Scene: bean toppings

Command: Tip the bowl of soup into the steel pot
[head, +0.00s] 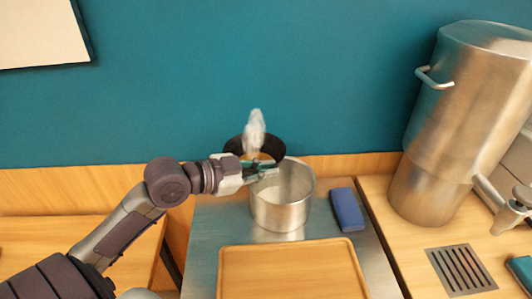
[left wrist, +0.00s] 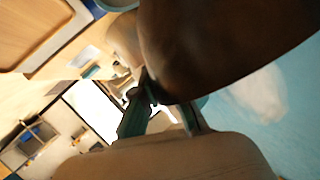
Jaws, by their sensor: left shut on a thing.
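A dark bowl (head: 236,145) is held up in the head view, just above and left of the steel pot (head: 281,211). A pale plume of steam (head: 255,128) rises from it, and a little orange-brown shows inside. My left gripper (head: 264,168) is shut on the bowl's near side. In the left wrist view the bowl (left wrist: 210,45) fills the upper right, brown and close, with the fingers (left wrist: 160,112) at its edge. The pot stands upright, its visible inside wall bare; its bottom is hidden. My right gripper is not in view.
A wooden tray (head: 290,246) lies in front of the pot on the steel counter. A blue block (head: 346,209) lies right of the pot. A large steel urn (head: 446,130) with a tap stands at the right, by a drain grate (head: 460,270). The teal wall is close behind.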

